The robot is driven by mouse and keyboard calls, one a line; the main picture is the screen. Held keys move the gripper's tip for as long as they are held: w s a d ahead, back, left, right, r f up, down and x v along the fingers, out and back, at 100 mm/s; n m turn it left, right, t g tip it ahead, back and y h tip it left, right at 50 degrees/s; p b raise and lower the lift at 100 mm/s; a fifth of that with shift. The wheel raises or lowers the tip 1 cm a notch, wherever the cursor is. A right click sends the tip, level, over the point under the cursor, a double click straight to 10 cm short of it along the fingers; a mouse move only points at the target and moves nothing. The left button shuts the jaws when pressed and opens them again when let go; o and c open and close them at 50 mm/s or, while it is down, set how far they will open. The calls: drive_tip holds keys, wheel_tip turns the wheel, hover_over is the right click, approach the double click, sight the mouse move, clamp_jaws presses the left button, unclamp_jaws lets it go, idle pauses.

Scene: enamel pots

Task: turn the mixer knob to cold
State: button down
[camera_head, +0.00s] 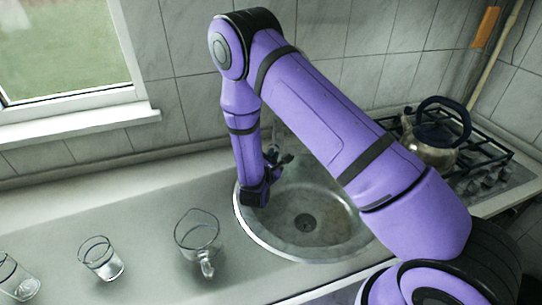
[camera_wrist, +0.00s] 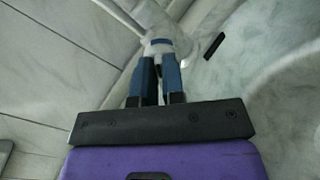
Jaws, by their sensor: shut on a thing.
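The mixer stands at the back of the round metal sink (camera_head: 252,232), mostly hidden behind my arm in the head view. In the wrist view, its pale metal knob (camera_wrist: 181,46) shows at the top centre, with a dark blue patch on the side facing me. My gripper (camera_wrist: 159,57) has its two blue fingers close together at the knob, shut on it. In the head view, my gripper (camera_head: 273,157) is small and dark at the back left rim of the sink. The exact contact and the knob's turn angle are hard to tell.
A glass jug (camera_head: 198,237), a tumbler (camera_head: 101,260) and another glass (camera_head: 17,280) stand on the counter (camera_head: 150,215) left of the sink. A kettle (camera_head: 431,150) sits on the gas stove at right. A tiled wall (camera_head: 185,110) rises close behind the mixer.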

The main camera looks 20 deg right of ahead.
drive_tip(key=shift+m, duration=0.5)
drive_tip(key=c, duration=1.2)
unclamp_jaws()
drive_tip(key=v, duration=1.1)
drive_tip(key=shift+w, duration=0.1)
